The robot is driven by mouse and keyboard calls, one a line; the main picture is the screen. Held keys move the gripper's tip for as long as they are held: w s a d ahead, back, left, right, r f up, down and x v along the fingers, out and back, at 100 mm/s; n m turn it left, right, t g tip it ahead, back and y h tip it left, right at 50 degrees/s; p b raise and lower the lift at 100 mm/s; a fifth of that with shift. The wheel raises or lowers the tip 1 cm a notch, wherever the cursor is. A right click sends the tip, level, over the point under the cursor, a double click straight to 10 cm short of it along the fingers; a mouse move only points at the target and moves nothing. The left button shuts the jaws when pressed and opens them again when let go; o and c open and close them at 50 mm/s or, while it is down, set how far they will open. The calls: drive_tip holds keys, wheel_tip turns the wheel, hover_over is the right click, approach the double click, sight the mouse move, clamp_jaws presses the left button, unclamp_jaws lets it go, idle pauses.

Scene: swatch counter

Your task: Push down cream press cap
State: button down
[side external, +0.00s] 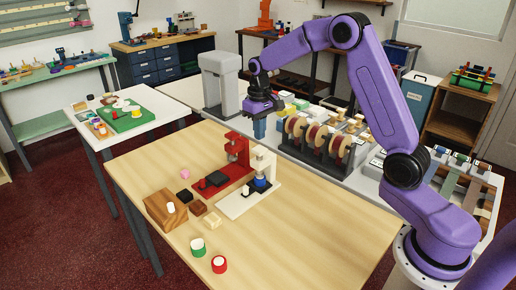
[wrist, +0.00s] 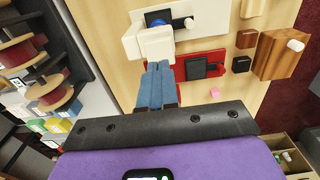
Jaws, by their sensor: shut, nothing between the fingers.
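The cream press (side external: 263,160) stands upright on its cream base plate on the wooden table, with a blue piece (side external: 260,182) low at its front. It also shows at the top of the wrist view (wrist: 133,44), with the blue part beside its head. The cap is hard to tell apart from the cream head. My gripper (side external: 259,137) is shut and empty, its blue fingers pointing down above the cream press in the side view. In the wrist view the fingertips (wrist: 158,64) sit just below the press head; I cannot tell whether they touch it.
A red press (side external: 237,150) stands close beside the cream one. A wooden block (side external: 166,209), dark blocks, a pink piece and two round pots (side external: 219,264) lie nearer the front left. A rack of spools (side external: 318,145) stands behind to the right. The table's right front is clear.

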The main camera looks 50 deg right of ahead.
drive_tip(key=shift+r, duration=1.6)
drive_tip(key=s+a+r+n, duration=0.1)
drive_tip(key=s+a+n, duration=0.2)
drive_tip(key=s+a, duration=0.45)
drive_tip(key=s+a+r+n, duration=0.25)
drive_tip(key=s+a, duration=0.25)
drive_tip(key=s, duration=0.6)
drive_tip(key=s+d+f+n, duration=0.1)
drive_tip(key=s+n, duration=0.2)
drive_tip(key=s, duration=0.6)
drive_tip(key=s+d+f+n, duration=0.1)
drive_tip(key=s+n, duration=0.3)
drive_tip(key=s, duration=0.6)
drive_tip(key=shift+d+f, duration=0.35)
drive_tip(key=shift+f, duration=0.2)
